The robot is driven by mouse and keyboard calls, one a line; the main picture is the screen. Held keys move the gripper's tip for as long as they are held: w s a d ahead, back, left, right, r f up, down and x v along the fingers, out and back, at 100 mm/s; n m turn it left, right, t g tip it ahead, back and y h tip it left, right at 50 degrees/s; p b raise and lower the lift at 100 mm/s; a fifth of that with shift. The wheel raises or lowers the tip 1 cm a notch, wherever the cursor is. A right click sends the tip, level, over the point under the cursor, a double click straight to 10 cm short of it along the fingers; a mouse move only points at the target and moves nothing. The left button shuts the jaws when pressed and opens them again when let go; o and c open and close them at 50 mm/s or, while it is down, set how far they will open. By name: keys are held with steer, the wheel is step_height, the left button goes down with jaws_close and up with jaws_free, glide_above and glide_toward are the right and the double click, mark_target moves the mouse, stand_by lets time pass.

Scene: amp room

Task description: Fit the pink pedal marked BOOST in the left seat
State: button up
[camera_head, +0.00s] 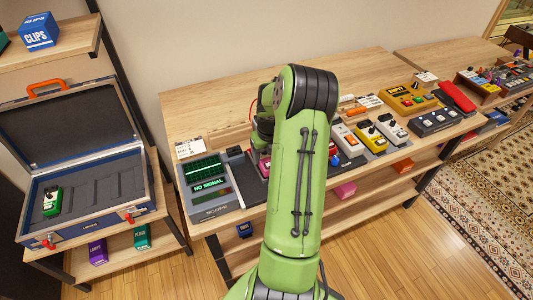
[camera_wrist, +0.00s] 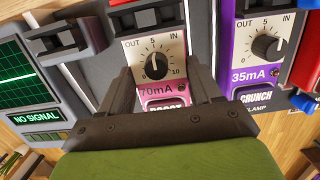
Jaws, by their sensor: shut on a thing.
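The pink pedal marked BOOST (camera_wrist: 172,53) is between the fingers of my gripper (camera_wrist: 162,78) in the wrist view, which is shut on it. In the head view only a small pink part (camera_head: 264,166) shows beside my green arm.
The scope (camera_head: 212,187) reads NO SIGNAL. A purple CRUNCH pedal (camera_wrist: 256,62) stands close on the right, with a red one (camera_wrist: 306,68) beyond. More pedals line the bench to the right. An open case (camera_head: 92,208) holding a green pedal (camera_head: 52,201) stands at left.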

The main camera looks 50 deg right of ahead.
stand_by(0.4)
steer(key=o, duration=1.6)
steer(key=shift+f, duration=0.1)
steer(key=shift+r+p, duration=2.7)
steer(key=shift+r, duration=0.9)
